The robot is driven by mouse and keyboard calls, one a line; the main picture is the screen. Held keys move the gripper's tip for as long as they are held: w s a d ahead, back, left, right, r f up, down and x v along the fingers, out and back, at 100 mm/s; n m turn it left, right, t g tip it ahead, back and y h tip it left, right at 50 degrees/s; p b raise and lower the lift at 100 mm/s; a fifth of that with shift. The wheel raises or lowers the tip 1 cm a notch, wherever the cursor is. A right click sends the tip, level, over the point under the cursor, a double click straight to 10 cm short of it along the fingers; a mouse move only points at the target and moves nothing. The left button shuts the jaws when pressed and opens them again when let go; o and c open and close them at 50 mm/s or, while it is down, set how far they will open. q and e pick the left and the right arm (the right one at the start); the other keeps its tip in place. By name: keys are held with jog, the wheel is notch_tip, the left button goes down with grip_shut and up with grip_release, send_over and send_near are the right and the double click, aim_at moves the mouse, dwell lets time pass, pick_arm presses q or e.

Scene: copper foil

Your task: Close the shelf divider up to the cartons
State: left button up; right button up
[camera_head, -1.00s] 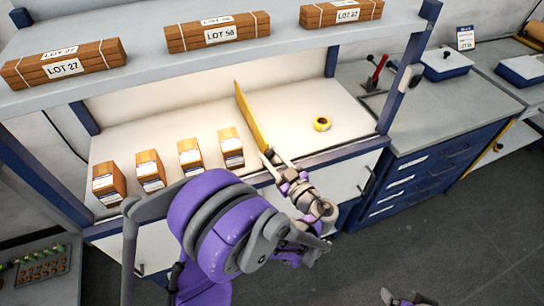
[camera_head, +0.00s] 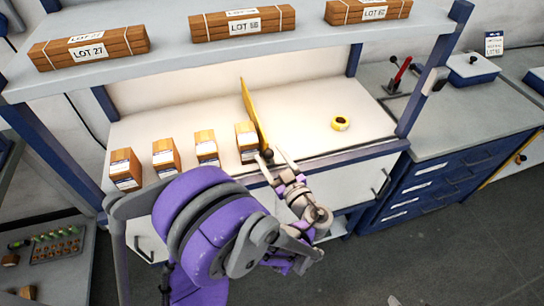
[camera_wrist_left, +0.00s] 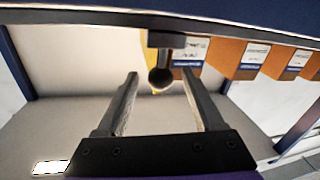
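The yellow shelf divider (camera_head: 254,112) stands upright on the lit shelf, just right of the rightmost carton (camera_head: 247,142). Whether they touch is not clear. Several brown cartons with white-and-blue labels stand in a row to the left, and they also show in the left wrist view (camera_wrist_left: 255,58). A dark round knob (camera_head: 267,155) sits at the divider's front end. My left gripper (camera_head: 275,164) is at the knob with its fingers apart. In the left wrist view the knob (camera_wrist_left: 160,78) shows between the open fingertips (camera_wrist_left: 160,85). Only a sliver of my right gripper (camera_head: 393,300) shows.
A yellow tape roll (camera_head: 340,123) lies on the shelf right of the divider, with bare surface around it. An upper shelf (camera_head: 170,55) carries bundles with LOT labels. A blue post (camera_head: 432,75) bounds the bench on the right. Blue drawers (camera_head: 440,180) stand beyond.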

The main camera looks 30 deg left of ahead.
pick_arm(q)
jog(key=b+v, duration=0.1)
jog(key=v, duration=0.9)
jog(key=shift+s+d, duration=0.25)
jog(key=shift+d, duration=0.1)
